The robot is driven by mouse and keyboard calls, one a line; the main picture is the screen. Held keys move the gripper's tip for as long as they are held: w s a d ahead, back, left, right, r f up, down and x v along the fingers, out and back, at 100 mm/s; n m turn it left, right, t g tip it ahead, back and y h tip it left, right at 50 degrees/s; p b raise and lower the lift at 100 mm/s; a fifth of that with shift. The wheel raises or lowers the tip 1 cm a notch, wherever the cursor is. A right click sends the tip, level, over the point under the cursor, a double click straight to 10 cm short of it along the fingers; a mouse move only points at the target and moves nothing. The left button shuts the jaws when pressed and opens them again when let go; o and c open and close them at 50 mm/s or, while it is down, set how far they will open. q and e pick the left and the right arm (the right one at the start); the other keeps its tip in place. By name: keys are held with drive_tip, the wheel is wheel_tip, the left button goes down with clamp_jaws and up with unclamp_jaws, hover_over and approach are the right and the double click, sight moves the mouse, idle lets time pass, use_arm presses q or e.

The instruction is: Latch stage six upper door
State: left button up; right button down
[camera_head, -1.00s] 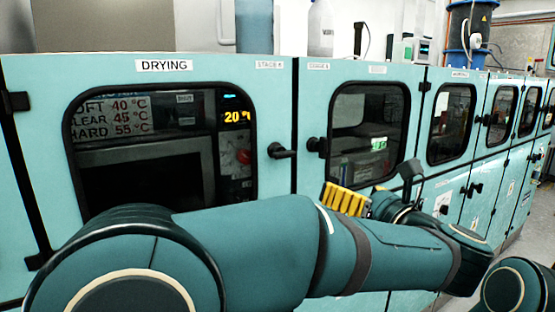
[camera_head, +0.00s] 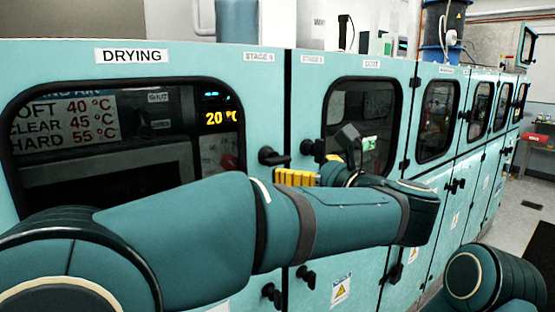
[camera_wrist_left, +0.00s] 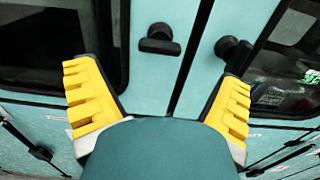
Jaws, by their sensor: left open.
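The wide upper door (camera_head: 200,75) labelled DRYING has a stage label at its right corner, which looks like a 6 or 9. It looks flush with the cabinet front. Its black handle (camera_head: 273,156) is on the right edge and also shows in the left wrist view (camera_wrist_left: 160,39). My left gripper (camera_head: 297,177) has yellow fingers and is just below and right of this handle in the head view. In the left wrist view the fingers (camera_wrist_left: 157,74) are spread apart with nothing between them, below the handle, and not visibly touching it. My right gripper is not shown.
The neighbouring door's black knob (camera_head: 312,148) is close across the seam and shows in the left wrist view (camera_wrist_left: 231,47). More windowed doors (camera_head: 438,120) run to the right. Lower latches (camera_head: 271,293) sit below. Open floor (camera_head: 530,210) is at right.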

sight(282, 161)
use_arm(q)
drive_tip(key=x, duration=0.8)
drive_tip(key=c, duration=1.2)
